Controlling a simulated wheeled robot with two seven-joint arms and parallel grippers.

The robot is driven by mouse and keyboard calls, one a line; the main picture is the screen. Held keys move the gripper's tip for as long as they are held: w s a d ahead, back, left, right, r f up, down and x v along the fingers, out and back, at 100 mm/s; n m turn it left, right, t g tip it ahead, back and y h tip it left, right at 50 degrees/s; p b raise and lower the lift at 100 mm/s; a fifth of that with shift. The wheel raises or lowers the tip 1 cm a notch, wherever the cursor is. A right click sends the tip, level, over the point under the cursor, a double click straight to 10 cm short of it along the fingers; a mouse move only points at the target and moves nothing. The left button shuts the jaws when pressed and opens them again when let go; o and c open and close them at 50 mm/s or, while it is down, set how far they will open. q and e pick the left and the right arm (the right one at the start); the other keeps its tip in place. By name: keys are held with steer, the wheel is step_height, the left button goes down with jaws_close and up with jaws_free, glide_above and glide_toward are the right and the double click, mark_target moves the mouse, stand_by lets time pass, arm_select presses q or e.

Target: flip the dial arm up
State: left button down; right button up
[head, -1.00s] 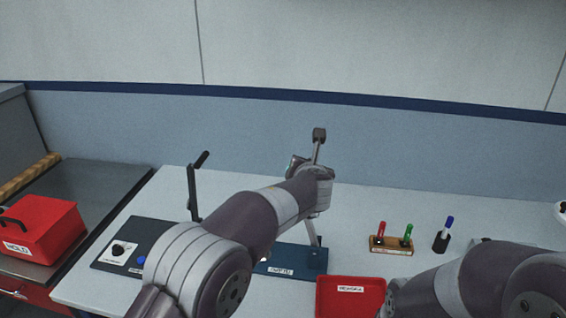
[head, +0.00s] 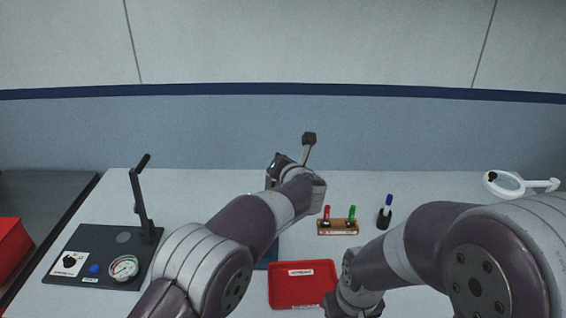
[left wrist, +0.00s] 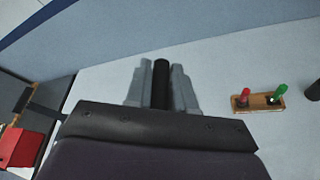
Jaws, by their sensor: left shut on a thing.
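My left gripper (left wrist: 162,95) is shut on a black upright cylindrical piece (left wrist: 161,76), which stands between its two grey fingers in the left wrist view. In the head view my left arm hides the fingertips. A slim metal bar with a dark block (head: 309,139) at its top end rises beyond my left wrist. I cannot tell how it joins the held piece. The dark blue base (head: 267,254) below is mostly hidden by my arm. My right arm reaches in from the right; its gripper is out of view.
A dark plate (head: 120,276) with a round gauge (head: 123,268) and a tall black lever (head: 139,200) stands at left.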

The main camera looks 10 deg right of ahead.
arm_select(q)
steer(key=shift+d+f, duration=0.1)
steer(key=shift+f, duration=0.1)
steer(key=c, duration=1.1)
jaws_free()
steer(key=shift+o, duration=0.2)
steer(key=shift+d, duration=0.2)
steer(key=shift+s, duration=0.1)
steer(key=shift+s+a+r, duration=0.1)
steer(key=shift+s+r, duration=0.05)
steer(key=shift+s, duration=0.15)
steer(key=b+v, duration=0.3)
steer(key=v, duration=0.9)
steer(key=shift+w, duration=0.1)
